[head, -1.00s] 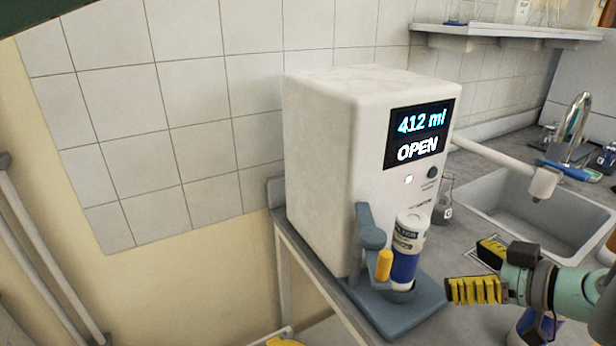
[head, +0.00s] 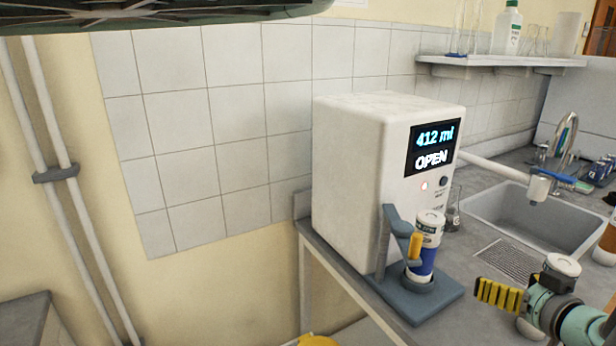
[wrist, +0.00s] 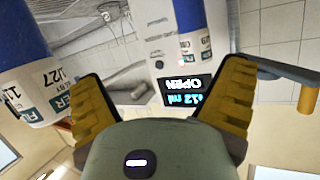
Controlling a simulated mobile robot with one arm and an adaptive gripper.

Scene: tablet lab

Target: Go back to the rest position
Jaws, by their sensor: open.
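My gripper (head: 510,298) is at the lower right in the head view, over the counter and to the right of the dispensing machine. In the wrist view its two yellow-padded fingers (wrist: 160,105) are spread wide with nothing between them. The white machine (head: 350,180) stands on the counter and its screen (head: 432,148) reads "412 ml" and "OPEN". A blue and white bottle (head: 424,250) stands upright in the machine's grey holder (head: 432,298), beside a yellow-handled lever (head: 415,246). The bottle is apart from my gripper.
A sink (head: 545,215) with a tap (head: 566,135) lies behind my gripper. Another blue and white labelled bottle (wrist: 30,75) is close to the left finger in the wrist view. A wall shelf (head: 500,62) holds glassware. A flask (head: 453,215) stands beside the machine.

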